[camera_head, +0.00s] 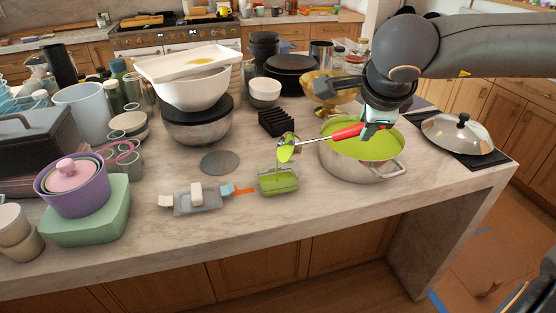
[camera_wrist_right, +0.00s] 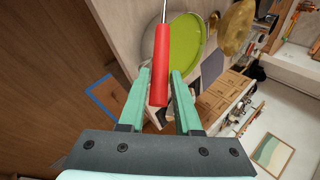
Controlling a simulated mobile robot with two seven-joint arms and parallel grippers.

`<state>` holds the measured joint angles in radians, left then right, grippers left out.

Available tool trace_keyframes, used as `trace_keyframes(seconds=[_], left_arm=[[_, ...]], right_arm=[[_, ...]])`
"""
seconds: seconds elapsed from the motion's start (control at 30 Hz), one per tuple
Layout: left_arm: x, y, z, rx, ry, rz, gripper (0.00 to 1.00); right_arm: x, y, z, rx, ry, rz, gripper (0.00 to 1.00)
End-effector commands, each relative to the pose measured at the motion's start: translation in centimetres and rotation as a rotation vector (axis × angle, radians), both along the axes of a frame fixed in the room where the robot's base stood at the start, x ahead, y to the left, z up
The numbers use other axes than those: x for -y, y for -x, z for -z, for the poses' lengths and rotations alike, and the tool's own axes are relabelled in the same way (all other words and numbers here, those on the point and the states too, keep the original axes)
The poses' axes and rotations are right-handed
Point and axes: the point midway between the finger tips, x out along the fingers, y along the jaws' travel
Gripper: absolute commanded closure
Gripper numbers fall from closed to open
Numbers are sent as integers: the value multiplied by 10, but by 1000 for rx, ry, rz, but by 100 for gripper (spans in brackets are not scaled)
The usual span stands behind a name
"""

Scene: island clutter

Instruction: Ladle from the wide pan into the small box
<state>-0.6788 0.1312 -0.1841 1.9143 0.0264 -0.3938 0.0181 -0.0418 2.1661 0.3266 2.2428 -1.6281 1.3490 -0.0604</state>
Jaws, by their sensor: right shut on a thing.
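The wide pan (camera_head: 362,172) is a steel pot full of green liquid, near the right of the counter; it also shows in the right wrist view (camera_wrist_right: 190,40). My right gripper (camera_head: 368,127) is above the pan, shut on the red handle of the ladle (camera_head: 345,134); the handle also shows between the fingers in the right wrist view (camera_wrist_right: 161,65). The ladle's bowl is tilted above the small box, and green liquid runs down from it. The small box (camera_head: 278,187) is clear, left of the pan, with green liquid inside. My left gripper is not in view.
A pan lid (camera_head: 458,133) lies on a dark mat right of the pan. A black rack (camera_head: 278,122) stands behind the small box. A tray with a sponge (camera_head: 197,197) and an orange spatula (camera_head: 243,191) lie to its left. The counter's front strip is clear.

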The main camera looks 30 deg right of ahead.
Motion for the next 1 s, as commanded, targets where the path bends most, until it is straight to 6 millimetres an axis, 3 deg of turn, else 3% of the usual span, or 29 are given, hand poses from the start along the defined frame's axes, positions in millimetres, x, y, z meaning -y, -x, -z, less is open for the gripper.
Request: trace_keyframes(seconds=[0.5, 1.0], left_arm=[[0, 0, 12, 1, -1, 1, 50], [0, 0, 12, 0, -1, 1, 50]], right_arm=[[-31, -6, -15, -29, 170, 0, 100], [-35, -6, -18, -32, 184, -1, 100]])
